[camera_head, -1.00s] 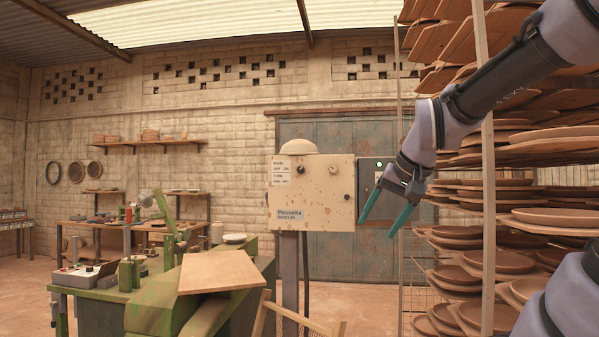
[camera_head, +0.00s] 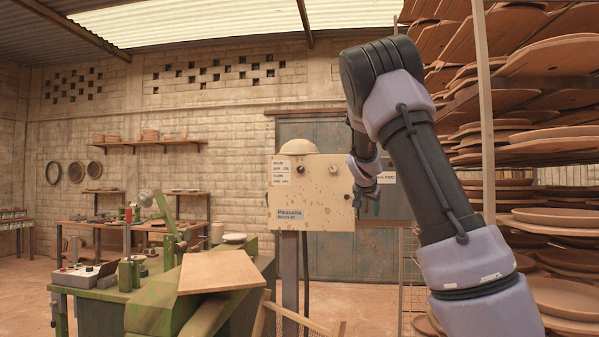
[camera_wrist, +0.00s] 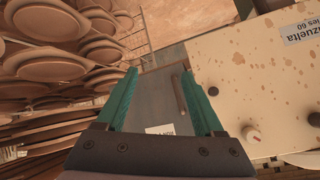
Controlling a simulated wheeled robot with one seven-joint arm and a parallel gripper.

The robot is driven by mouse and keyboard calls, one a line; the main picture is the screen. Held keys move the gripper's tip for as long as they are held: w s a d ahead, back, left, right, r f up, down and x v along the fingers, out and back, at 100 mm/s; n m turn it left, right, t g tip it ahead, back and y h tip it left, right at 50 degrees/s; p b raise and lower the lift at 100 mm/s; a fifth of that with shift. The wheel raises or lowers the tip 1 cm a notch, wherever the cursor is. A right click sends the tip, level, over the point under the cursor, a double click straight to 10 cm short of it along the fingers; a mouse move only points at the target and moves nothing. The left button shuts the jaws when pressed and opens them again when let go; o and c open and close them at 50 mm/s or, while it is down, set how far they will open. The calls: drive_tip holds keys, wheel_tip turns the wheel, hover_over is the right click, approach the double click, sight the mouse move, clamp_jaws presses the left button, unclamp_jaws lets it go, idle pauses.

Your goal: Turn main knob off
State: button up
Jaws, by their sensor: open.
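A small grey box with a white label (camera_head: 386,177) is fixed to the right side of the cream control box (camera_head: 313,208), largely hidden behind my arm in the head view. In the wrist view its grey face (camera_wrist: 152,100) lies between my fingers, with part of a white label and a brown bar-like piece (camera_wrist: 178,95), possibly the main knob. My gripper (camera_wrist: 160,73) is open, its two teal fingers apart with nothing held between them. In the head view my gripper (camera_head: 367,204) is in front of the grey box. I cannot tell whether it touches anything.
The cream box carries a pale knob (camera_wrist: 250,135) just right of my fingers in the wrist view, and a dark knob (camera_head: 300,169). Racks of clay plates (camera_head: 560,140) stand close on the right. A green machine with a wooden board (camera_head: 220,271) stands in front left.

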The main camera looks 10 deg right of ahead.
drive_tip(key=w+a+r+n+t+h, duration=0.2)
drive_tip(key=w+a+r+t, duration=0.1)
drive_tip(key=w+a+r, duration=0.5)
drive_tip(key=n+t, duration=0.4)
drive_tip(key=t, duration=0.1)
approach(300, 170)
drive_tip(key=shift+y, duration=0.4)
drive_tip(key=x, duration=0.8)
drive_tip(key=shift+w+d+r, duration=0.2)
drive_tip(key=shift+w+d, duration=0.05)
drive_tip(key=shift+w, duration=0.05)
clamp_jaws()
